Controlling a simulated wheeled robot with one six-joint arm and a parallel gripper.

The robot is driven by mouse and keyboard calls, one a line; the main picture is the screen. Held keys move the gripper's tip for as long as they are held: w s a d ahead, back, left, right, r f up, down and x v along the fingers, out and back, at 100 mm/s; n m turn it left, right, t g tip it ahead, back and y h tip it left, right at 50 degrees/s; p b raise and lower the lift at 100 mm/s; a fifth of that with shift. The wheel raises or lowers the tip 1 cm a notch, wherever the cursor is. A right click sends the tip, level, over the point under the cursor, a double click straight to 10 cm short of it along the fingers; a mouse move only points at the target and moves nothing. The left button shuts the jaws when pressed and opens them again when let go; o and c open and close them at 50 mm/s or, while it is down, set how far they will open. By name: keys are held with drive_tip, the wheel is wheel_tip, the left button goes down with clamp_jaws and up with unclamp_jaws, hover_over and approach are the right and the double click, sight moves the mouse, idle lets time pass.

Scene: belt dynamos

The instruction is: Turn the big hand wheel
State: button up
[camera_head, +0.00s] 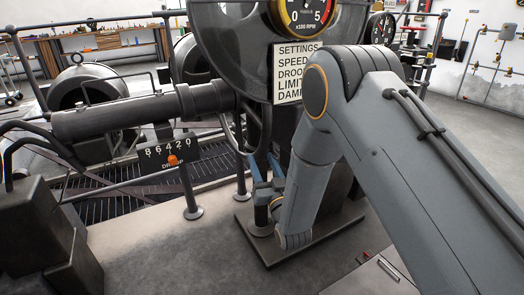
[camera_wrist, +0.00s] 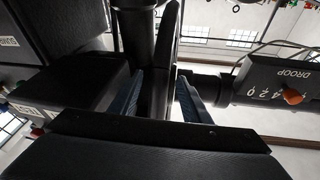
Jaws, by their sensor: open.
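My gripper (camera_head: 266,186) is low at the foot of the dark machine column in the head view, its blue fingers pointing up. In the wrist view my gripper (camera_wrist: 161,82) is open, with one blue finger on each side of a dark curved rim (camera_wrist: 171,45). This rim looks like part of the big hand wheel, seen nearly edge-on. In the head view a thin dark curved rim (camera_head: 241,148) hangs just above the fingers. Most of the wheel is hidden or hard to separate from the dark machine. I cannot tell whether the fingers touch the rim.
A droop scale (camera_head: 168,153) with an orange pointer stands left of the gripper; it also shows in the wrist view (camera_wrist: 276,85). A thick horizontal pipe (camera_head: 130,113) runs above it. A settings sign (camera_head: 291,73) and speed dial (camera_head: 304,14) are overhead.

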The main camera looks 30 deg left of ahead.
drive_tip(key=shift+v, duration=1.65)
drive_tip(key=shift+c, duration=0.4)
